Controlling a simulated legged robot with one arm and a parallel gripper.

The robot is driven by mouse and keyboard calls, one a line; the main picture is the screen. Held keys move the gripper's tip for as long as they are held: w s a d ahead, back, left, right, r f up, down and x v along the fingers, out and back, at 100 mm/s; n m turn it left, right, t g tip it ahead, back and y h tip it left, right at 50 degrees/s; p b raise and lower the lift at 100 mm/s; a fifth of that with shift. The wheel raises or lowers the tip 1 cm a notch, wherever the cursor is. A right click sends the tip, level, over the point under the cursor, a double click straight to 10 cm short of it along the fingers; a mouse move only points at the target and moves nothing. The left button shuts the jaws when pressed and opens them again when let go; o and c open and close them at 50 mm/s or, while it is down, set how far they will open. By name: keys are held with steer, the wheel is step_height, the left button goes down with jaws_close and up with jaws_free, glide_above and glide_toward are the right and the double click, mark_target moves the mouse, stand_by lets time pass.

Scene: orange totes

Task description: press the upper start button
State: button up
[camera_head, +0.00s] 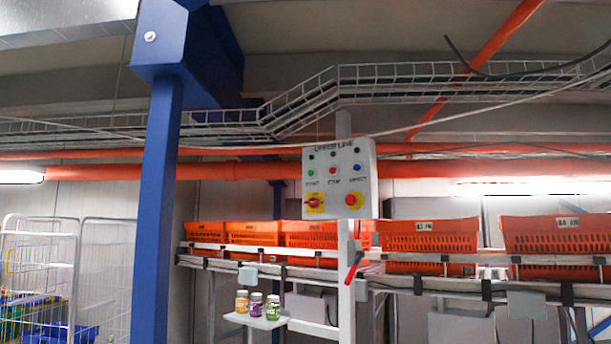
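A light grey control panel (340,187) stands on a pale post (346,270) near the middle of the view. Its middle row holds a green button (311,174) over a label that seems to read START, a red button (333,171) and a blue button (357,168). Small dark round elements sit in a row above them. Below are a red rotary switch (314,203) on a yellow plate and a red mushroom button (351,199) on yellow. My gripper is not in view, so its state does not show.
Orange totes (430,238) line a rail conveyor (420,262) behind the panel. A small shelf (255,320) below left holds three jars. A blue column (157,200) rises on the left, beside white wire cages (40,270). A wire cable tray (430,78) and orange pipes run overhead.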

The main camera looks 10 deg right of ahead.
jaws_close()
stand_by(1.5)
